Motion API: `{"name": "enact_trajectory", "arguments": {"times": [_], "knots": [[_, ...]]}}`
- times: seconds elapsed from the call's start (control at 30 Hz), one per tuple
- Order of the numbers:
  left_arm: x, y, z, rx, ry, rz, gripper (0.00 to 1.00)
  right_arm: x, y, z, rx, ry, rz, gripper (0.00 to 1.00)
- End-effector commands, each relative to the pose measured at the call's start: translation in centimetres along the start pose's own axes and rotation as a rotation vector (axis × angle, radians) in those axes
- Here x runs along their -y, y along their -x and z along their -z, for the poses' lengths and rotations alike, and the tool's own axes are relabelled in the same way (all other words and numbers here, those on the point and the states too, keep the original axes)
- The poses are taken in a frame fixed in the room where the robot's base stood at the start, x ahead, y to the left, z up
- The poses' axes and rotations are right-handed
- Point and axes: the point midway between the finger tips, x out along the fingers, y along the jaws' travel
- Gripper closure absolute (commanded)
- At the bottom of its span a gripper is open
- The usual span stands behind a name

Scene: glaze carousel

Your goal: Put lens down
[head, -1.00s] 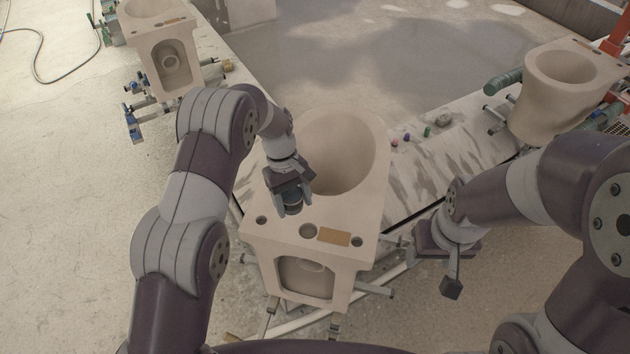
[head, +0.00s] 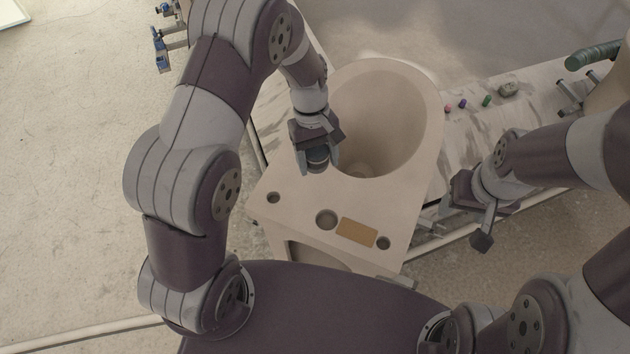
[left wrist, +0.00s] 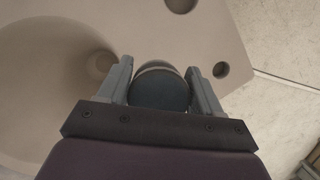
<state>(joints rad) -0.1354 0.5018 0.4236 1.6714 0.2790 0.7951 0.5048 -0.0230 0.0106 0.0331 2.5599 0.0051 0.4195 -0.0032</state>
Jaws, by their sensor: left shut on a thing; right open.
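The lens (head: 318,156) is a dark, round, short cylinder between the fingers of my left gripper (head: 317,165). The left wrist view shows the lens (left wrist: 160,88) with a dark face and a paler rim, and my left gripper's fingers (left wrist: 160,85) shut on both its sides. They are over the flat rear deck of the beige toilet bowl casting (head: 300,190), beside its large opening. I cannot tell whether the lens touches the deck. My right gripper (head: 482,225) is open and empty, to the right of the casting.
The deck has several round holes and a tan rectangular patch (head: 356,232). Small coloured items, including a green one (head: 487,101), lie on the pale carousel surface (head: 463,133) at right. A green roll (head: 592,55) is at the upper right.

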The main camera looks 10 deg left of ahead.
Motion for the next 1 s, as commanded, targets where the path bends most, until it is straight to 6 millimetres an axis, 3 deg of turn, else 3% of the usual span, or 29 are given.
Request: {"name": "enact_trajectory", "arguments": {"times": [0.03, 0.17, 0.43, 0.73, 0.77, 0.8, 0.83, 1.0], "knots": [[0.6, 0.0, -0.6, 0.002, 0.0, 0.001, 0.69, 0.0, 1.0, 0.1, -0.001, 0.0, 0.0, 0.4], [1.6, -1.3, -1.2, -0.001, 0.0, -0.001, 0.69, 0.0, 1.4, 0.2, 0.0, 0.0, 0.0, 0.4], [1.7, -5.2, -0.1, -0.001, 0.001, -0.001, 0.69, 0.0, 2.9, 0.3, 0.0, 0.0, 0.0, 0.4], [1.6, -5.7, 0.1, -0.002, 0.0, -0.002, 0.69, 0.0, 2.5, 0.3, 0.0, 0.0, 0.0, 0.4], [1.6, -5.6, 0.1, -0.002, 0.0, -0.002, 0.29, 0.0, 2.5, 0.3, 0.001, 0.0, 0.0, 0.4], [1.6, -5.6, 0.1, -0.002, 0.0, -0.002, 0.16, 0.0, 2.6, 0.3, 0.0, 0.0, 0.0, 0.4], [1.6, -5.6, 0.1, -0.002, 0.0, -0.002, 0.1, 0.0, 2.6, 0.3, 0.0, 0.0, 0.0, 0.4], [1.6, -5.6, 0.1, -0.002, 0.0, -0.002, 0.1, 0.0, 2.6, 0.3, 0.0, 0.0, 0.0, 0.4]]}}
